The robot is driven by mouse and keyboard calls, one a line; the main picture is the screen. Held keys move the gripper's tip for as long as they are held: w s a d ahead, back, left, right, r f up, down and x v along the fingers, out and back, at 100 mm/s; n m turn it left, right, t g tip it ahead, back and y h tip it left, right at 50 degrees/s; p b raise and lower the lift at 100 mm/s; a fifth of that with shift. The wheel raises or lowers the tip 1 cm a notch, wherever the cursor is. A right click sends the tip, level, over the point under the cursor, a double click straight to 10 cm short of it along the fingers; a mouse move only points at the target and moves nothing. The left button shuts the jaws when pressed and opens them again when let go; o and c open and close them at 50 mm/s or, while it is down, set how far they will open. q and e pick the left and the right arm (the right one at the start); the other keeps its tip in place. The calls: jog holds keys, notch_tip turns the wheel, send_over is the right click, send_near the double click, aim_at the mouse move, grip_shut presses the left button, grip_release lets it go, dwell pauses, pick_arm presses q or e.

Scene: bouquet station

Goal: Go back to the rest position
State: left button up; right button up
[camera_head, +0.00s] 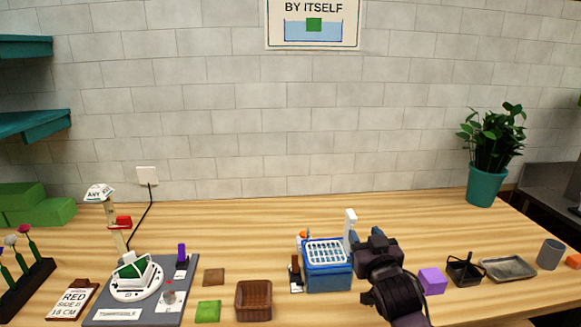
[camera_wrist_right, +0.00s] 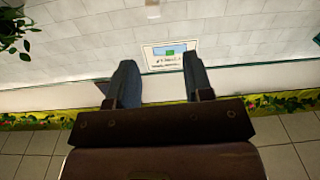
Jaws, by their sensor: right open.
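My right gripper (camera_head: 371,236) is raised over the table, just right of the blue basin with a white grid top (camera_head: 328,277). In the right wrist view its two dark fingers (camera_wrist_right: 160,82) stand wide apart with nothing between them. That view faces the wall with the small poster (camera_wrist_right: 168,55), and it looks tilted up from the table. My right forearm comes up from the bottom edge and hides part of the table. My left gripper is not in view.
Right of my arm stand a purple cube (camera_head: 433,281), a black caddy (camera_head: 465,270), a grey tray (camera_head: 509,268) and a grey cup (camera_head: 550,254). Left are a brown basket (camera_head: 254,300), a green square (camera_head: 208,311) and a grey station board (camera_head: 102,307). The back table strip is mostly clear.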

jog(key=s+d+f+g, duration=0.3)
jog(key=s+f, duration=1.1)
jog(key=s, duration=0.1)
jog(key=s+d+f+g+h, duration=0.1)
jog(key=s+d+f+g, duration=0.2)
jog(key=s+f, duration=1.1)
jog(key=shift+s+d+f+g, duration=0.2)
jog(key=shift+s+d+g, duration=0.2)
jog(key=shift+s+d, duration=0.45)
jog(key=shift+s+a, duration=0.15)
